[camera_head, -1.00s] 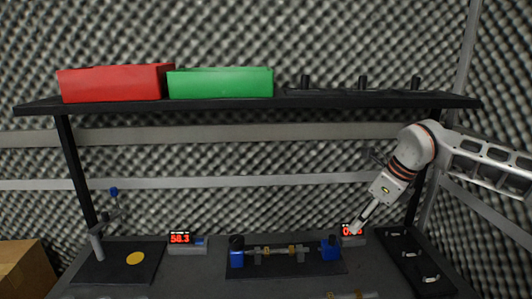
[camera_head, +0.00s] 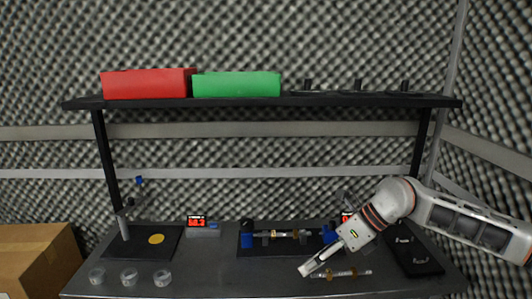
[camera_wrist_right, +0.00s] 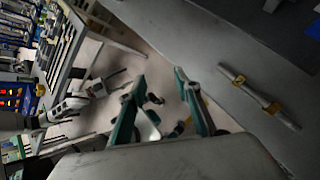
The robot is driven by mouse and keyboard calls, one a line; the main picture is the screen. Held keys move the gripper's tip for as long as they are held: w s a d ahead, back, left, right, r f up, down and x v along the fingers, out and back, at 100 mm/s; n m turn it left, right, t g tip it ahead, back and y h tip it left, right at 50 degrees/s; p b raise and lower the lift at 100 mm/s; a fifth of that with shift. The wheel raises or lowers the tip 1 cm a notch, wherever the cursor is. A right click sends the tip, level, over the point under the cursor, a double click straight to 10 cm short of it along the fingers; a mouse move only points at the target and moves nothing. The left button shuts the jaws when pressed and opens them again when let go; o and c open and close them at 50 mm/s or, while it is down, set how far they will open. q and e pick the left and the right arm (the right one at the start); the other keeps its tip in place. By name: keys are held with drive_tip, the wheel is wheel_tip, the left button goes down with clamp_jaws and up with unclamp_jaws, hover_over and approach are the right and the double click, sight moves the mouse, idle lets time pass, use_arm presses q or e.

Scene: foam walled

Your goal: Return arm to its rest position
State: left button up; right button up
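My right arm reaches in from the right in the head view. Its gripper (camera_head: 306,270) is over the front part of the dark workbench (camera_head: 225,270), pointing down and left. In the right wrist view the two fingers of the right gripper (camera_wrist_right: 159,77) stand apart with nothing between them. A thin rod with brass-coloured fittings (camera_head: 342,273) lies on the bench just right of the gripper, and it also shows in the right wrist view (camera_wrist_right: 260,97), apart from the fingers. My left gripper is not in view.
A black fixture with blue end blocks (camera_head: 246,240) holds another rod behind the gripper. Red (camera_head: 150,84) and green (camera_head: 237,85) bins stand on the shelf above. Several clear dishes (camera_head: 129,278) sit front left. A black tray (camera_head: 420,262) lies under the right arm.

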drive_tip(key=s+a+r+m+t+y, duration=0.1)
drive_tip(key=s+a+m+y, duration=0.4)
drive_tip(key=a, duration=0.3)
drive_tip(key=s+a+r+m+t+y, duration=0.1)
drive_tip(key=s+a+m+y, duration=0.4)
drive_tip(key=a, duration=0.4)
drive_tip(key=w+d+f+m+t+h, duration=0.1)
drive_tip(key=d+f+m+t+h, duration=0.45)
drive_tip(key=m, duration=0.55)
drive_tip(key=w+d+f+m+t+h, duration=0.1)
drive_tip(key=d+f+m+t+h, duration=0.2)
drive_tip(key=d+f+m+t, duration=0.65)
drive_tip(key=s+d+f+m+g+h, duration=0.3)
drive_tip(key=s+d+f+m, duration=0.2)
drive_tip(key=s+f, duration=0.2)
drive_tip(key=s+d+f+m+g+h, duration=0.4)
drive_tip(key=s+f, duration=0.4)
drive_tip(key=f, duration=0.4)
drive_tip(key=shift+s+d+m, duration=0.2)
drive_tip(key=shift+d+m, duration=0.55)
drive_tip(key=shift+m, duration=0.2)
